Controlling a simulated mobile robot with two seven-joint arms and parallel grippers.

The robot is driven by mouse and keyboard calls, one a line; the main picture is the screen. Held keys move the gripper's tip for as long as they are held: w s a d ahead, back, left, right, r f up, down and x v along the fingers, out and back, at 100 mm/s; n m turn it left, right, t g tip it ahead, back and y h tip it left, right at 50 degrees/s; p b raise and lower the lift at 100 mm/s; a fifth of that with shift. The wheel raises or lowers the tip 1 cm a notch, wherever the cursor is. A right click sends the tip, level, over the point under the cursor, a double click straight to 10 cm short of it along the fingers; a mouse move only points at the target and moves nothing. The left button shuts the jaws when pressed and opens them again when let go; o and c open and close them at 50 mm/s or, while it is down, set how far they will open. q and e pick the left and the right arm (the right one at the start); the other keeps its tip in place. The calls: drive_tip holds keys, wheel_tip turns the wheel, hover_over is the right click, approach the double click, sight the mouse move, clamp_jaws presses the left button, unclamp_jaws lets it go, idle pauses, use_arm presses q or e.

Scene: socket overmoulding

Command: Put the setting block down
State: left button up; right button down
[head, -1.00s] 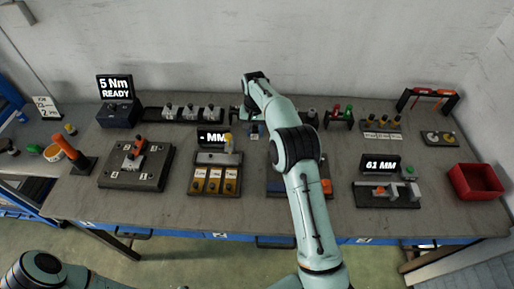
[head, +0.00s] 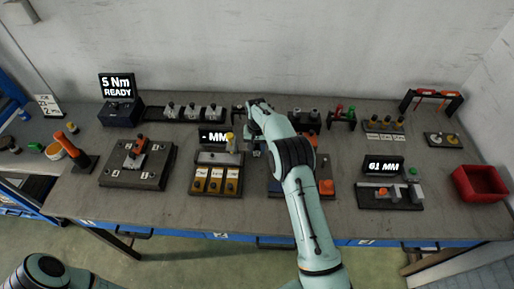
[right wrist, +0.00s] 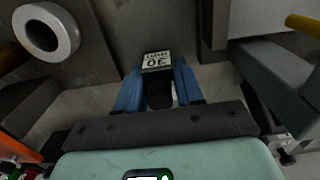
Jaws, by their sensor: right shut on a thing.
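My right gripper (head: 256,149) is over the middle of the bench, mostly hidden behind its own arm in the head view. In the right wrist view its two blue fingers (right wrist: 158,92) are shut on the setting block (right wrist: 156,60), a small block with a pale, upside-down label that appears to read 30. A dark part shows between the fingers below the label. I cannot tell whether the block touches the surface beneath. My left arm shows only at the lower left of the head view; its gripper is out of frame.
Left of the gripper is a fixture with a "- MM" display (head: 214,136) and yellow-labelled slots. A gauge with a "61 MM" display (head: 383,166) and a red bin (head: 479,182) are at right. In the right wrist view, a white ring (right wrist: 45,32) is at upper left.

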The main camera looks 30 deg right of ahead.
drive_tip(key=shift+f, duration=0.1)
drive_tip(key=c, duration=0.7)
unclamp_jaws()
